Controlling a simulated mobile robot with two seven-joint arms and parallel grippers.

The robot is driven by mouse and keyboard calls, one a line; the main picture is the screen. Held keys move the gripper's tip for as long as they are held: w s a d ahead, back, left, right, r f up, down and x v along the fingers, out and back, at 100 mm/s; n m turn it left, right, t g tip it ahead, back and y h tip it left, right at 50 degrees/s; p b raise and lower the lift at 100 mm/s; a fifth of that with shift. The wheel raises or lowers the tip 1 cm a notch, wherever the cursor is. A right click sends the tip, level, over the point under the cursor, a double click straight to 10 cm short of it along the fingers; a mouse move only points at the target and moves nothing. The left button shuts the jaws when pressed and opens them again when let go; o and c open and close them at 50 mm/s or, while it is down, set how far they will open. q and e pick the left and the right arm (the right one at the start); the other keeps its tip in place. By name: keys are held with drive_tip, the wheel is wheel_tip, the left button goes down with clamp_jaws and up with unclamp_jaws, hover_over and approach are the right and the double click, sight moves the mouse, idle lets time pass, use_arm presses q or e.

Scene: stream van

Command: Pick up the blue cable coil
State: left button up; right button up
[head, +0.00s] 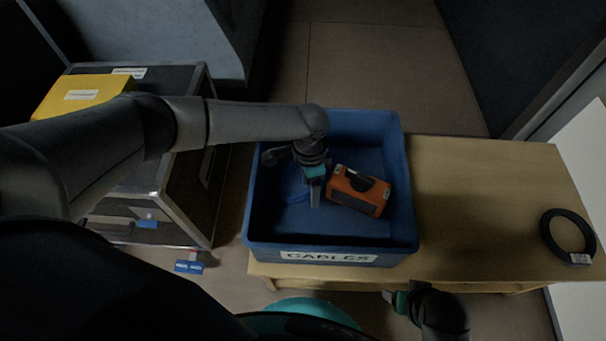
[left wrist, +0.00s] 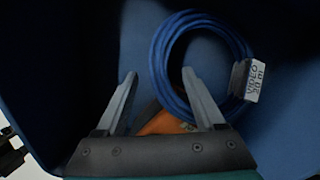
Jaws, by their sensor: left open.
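The blue cable coil (left wrist: 159,58) lies inside the blue crate (head: 330,247), and its tag reads "VIDEO 20 m" in the left wrist view. My left gripper (head: 315,197) is inside the crate and points down. In the left wrist view its fingers (left wrist: 160,85) are spread with nothing held, and the right finger overlaps the lower left of the ring. I cannot tell whether they touch. My right gripper (head: 392,298) is at the table's front edge, its fingers mostly hidden.
An orange box (head: 358,190) lies in the crate, just right of my left gripper. A black cable coil (head: 567,237) lies on the wooden table (head: 480,200) at the right. A dark case (head: 190,190) with a yellow box (head: 85,95) stands left. The table between crate and black coil is clear.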

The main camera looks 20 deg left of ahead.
use_arm(q)
clamp_jaws()
idle(0.4)
drive_tip(key=shift+r, duration=0.1)
